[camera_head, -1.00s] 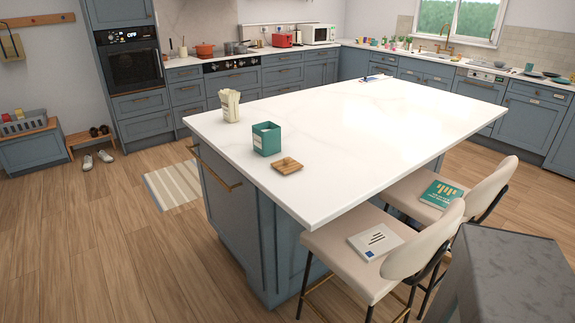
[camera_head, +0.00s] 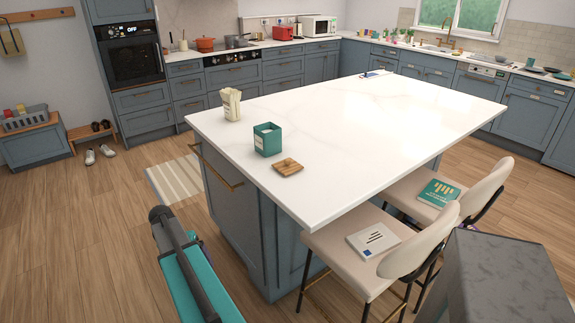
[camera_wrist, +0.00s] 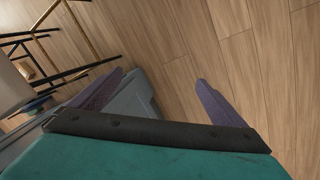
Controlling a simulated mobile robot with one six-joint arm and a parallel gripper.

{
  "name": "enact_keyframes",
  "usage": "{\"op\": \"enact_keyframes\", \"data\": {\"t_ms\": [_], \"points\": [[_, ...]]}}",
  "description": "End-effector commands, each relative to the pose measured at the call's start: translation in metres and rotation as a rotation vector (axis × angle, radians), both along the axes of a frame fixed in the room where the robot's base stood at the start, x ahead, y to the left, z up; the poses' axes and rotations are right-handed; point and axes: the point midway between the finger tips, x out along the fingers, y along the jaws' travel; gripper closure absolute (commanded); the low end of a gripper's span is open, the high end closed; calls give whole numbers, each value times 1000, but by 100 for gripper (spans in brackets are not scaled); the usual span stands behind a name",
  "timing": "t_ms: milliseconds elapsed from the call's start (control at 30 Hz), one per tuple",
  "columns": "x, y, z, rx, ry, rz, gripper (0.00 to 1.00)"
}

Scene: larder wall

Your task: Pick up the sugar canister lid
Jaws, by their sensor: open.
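The sugar canister lid (camera_head: 288,167), a small square wooden piece, lies flat on the white island top near its front left corner. The open teal canister (camera_head: 267,141) stands upright just behind and left of it, with a pale label on its side. My gripper (camera_wrist: 160,78) shows in the wrist view with its two purple fingers spread and nothing between them. It faces the wooden floor, away from the lid. The lid and canister are not in the wrist view. In the head view my teal arm is left of the island; the fingers cannot be made out there.
A cream packet or holder (camera_head: 231,104) stands behind the canister. The island top (camera_head: 370,125) is mostly clear. Two cream chairs stand along its right side, one with a white book (camera_head: 374,241), the other with a green book (camera_head: 439,192). A striped mat (camera_head: 175,180) lies left.

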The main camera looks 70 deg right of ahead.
Motion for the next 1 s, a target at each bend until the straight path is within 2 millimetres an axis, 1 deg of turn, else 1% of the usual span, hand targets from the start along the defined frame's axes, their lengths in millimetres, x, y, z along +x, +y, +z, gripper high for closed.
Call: {"op": "enact_keyframes", "data": {"t_ms": [33, 167, 200, 267, 300, 367, 400, 467, 600, 667, 700, 800, 900, 1000], "points": [[0, -25, 22, -21, -14, -48, 5], [-9, -78, 69, -72, -39, -171, 5], [-13, -94, 84, -88, -48, -209, 5], [-20, -117, 106, -110, -60, -266, 5], [-26, -133, 122, -126, -67, -304, 5], [-36, -156, 146, -151, -78, -361, 5], [-43, -171, 161, -167, -87, -399, 5], [-55, -193, 185, -190, -98, -456, 5], [-87, -241, 243, -248, -123, -590, 5], [-103, -260, 268, -272, -134, -648, 5], [-113, -271, 285, -287, -141, -686, 5], [-140, -297, 323, -326, -156, -773, 5], [-163, -315, 354, -355, -168, -843, 5], [-179, -326, 374, -376, -177, -890, 5]]}}
